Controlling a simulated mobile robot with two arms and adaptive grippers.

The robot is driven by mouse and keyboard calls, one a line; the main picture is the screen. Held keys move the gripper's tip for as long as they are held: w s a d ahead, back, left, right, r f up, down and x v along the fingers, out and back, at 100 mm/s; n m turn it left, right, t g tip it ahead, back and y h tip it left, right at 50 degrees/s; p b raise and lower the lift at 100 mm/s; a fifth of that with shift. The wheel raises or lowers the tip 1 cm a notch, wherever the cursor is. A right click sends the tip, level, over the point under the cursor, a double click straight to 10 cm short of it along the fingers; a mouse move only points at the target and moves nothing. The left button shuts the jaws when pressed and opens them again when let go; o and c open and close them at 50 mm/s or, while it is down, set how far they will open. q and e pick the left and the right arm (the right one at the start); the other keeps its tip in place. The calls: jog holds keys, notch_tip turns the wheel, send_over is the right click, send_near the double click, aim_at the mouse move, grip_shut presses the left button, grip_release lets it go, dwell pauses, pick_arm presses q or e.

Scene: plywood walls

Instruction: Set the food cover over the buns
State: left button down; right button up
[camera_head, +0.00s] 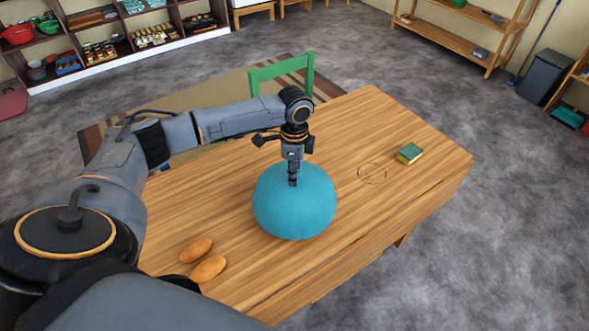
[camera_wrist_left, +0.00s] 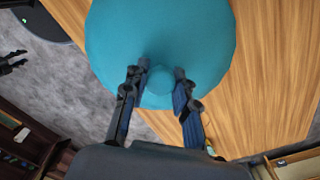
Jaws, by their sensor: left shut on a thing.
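The food cover (camera_head: 294,212) is a teal dome over the middle of the wooden table (camera_head: 215,180). My left gripper (camera_head: 293,183) comes down on its top and is shut on its knob. In the left wrist view the fingers (camera_wrist_left: 161,80) stand on both sides of the knob of the teal cover (camera_wrist_left: 160,35). I cannot tell whether the rim touches the table. Two brown buns, one (camera_head: 196,250) behind the other (camera_head: 208,269), lie uncovered near the table's front left. Dark prongs at the left wrist view's left edge look like my right gripper (camera_wrist_left: 13,62); their state is unclear.
A green and yellow sponge-like block (camera_head: 410,153) and a thin ring (camera_head: 372,174) lie on the table right of the cover. A green chair (camera_head: 282,72) stands behind the table. Bare tabletop lies between the cover and the buns.

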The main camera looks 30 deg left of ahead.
dwell(0.3)
pick_arm(q)
jog(key=shift+f+p, duration=0.15)
jog(key=shift+p, duration=0.25)
jog(key=shift+f, duration=0.2)
jog(key=shift+f+b, duration=0.35)
jog(key=shift+f, duration=0.65)
